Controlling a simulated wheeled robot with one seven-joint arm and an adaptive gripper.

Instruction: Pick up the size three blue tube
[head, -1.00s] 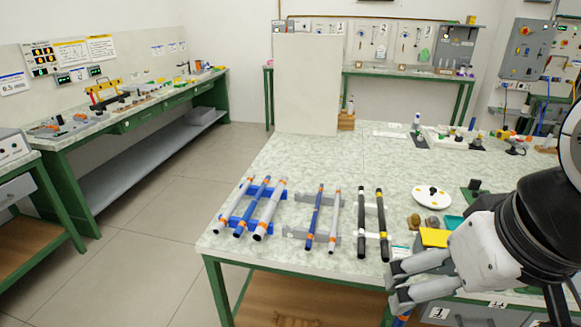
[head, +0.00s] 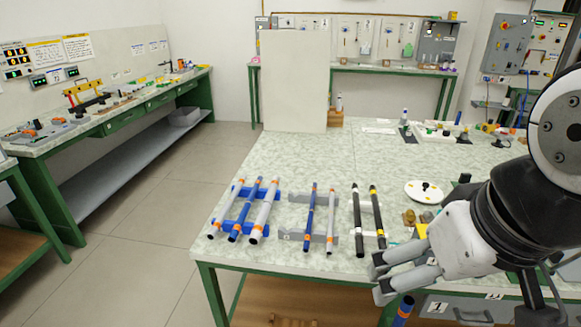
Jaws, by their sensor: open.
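A blue tube with orange bands (head: 245,212) lies in the middle of a blue rack (head: 267,193), between two grey-white tubes. Another, thinner blue tube (head: 309,218) lies on the grey rack (head: 289,235) beside a thin grey one. Part of a blue tube with an orange band (head: 403,311) shows low down, below my gripper and in front of the table edge; its lower end is out of frame. I cannot read sizes on the tubes. My gripper (head: 382,278) is open and empty, its fingers pointing left, at the table's front edge, right of the racks.
Two black tubes with coloured bands (head: 357,222) lie just left of my gripper. A white disc (head: 424,191) and small parts stand behind it. The table's (head: 300,160) middle is clear. A pale upright panel (head: 293,80) stands at its far edge.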

